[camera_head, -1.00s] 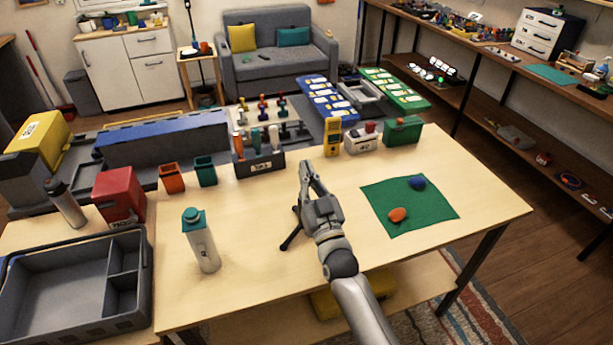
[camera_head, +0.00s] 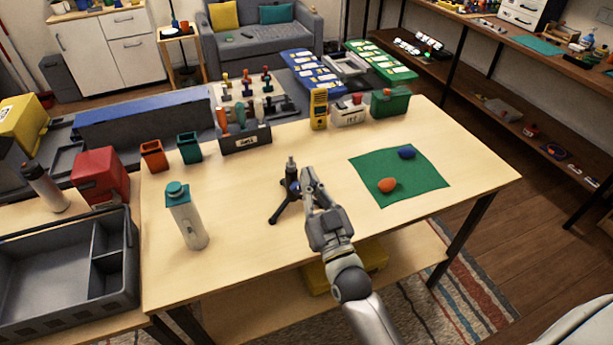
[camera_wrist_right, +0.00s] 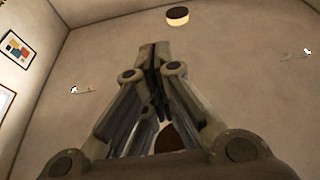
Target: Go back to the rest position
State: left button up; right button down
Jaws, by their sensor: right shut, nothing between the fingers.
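My right gripper (camera_head: 310,180) is raised over the front middle of the wooden table (camera_head: 250,220), just right of a small black tripod (camera_head: 290,195) in the head view. In the right wrist view its fingers (camera_wrist_right: 160,60) are closed together with nothing between them, and they point up toward the wall and ceiling. My left gripper does not show in either view.
A green mat (camera_head: 425,180) with an orange object (camera_head: 387,185) and a blue object (camera_head: 407,152) lies to the right. A bottle (camera_head: 188,220) stands to the left, beside a grey tray (camera_head: 60,290). Bins and a tool holder (camera_head: 245,138) line the back edge.

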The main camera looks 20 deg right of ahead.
jog(key=s+a+f+n+g+y, duration=0.1)
jog(key=s+f+g, duration=0.3)
jog(key=f+g, duration=0.15)
jog(key=s+f+n+g, duration=0.1)
jog(key=s+f+g, duration=0.3)
jog(key=f, duration=0.3)
jog(key=s+d+f+g+h, duration=0.1)
jog(key=s+f+g, duration=0.15)
jog(key=s, duration=0.35)
jog(key=s+d+f+g, duration=0.1)
jog(key=s+f+g, duration=0.15)
jog(key=s, duration=0.35)
jog(key=s+d+f+g+h, duration=0.1)
jog(key=s+d+g, duration=0.1)
jog(key=s+g, duration=0.35)
notch_tip(320, 180, down, 26)
jog(key=s, duration=0.3)
jog(key=s+d+f, duration=0.2)
jog(key=s+f, duration=1.3)
jog(key=s, duration=0.1)
jog(key=shift+s+d+f+g, duration=0.25)
jog(key=shift+d+f+g, duration=0.05)
jog(key=shift+f+g, duration=0.1)
